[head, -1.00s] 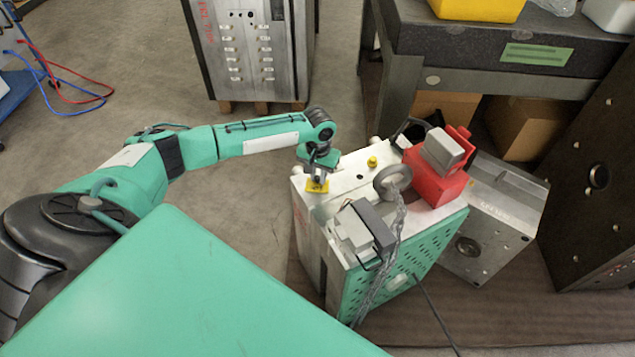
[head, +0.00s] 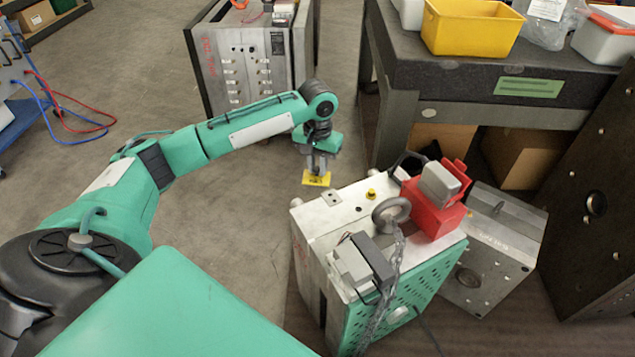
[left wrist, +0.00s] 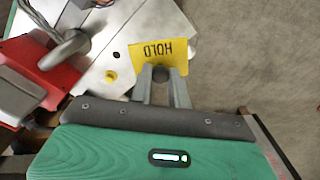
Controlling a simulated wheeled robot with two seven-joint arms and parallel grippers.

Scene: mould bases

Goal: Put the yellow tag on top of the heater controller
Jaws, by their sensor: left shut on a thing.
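My left gripper (head: 318,166) is shut on the yellow tag (head: 316,180). In the head view the tag hangs below its fingertips, near the far left corner of a pale mould base. A grey box with a dark side (head: 360,262) sits on the mould base. My right gripper is not in view.
The pale mould base (head: 335,215) also carries a lifting ring (head: 391,212) with a chain and a red block (head: 433,206). A steel block with fittings (head: 245,65) stands behind. A bench (head: 450,75) with a yellow bin (head: 470,27) is at back right. Floor is free at left.

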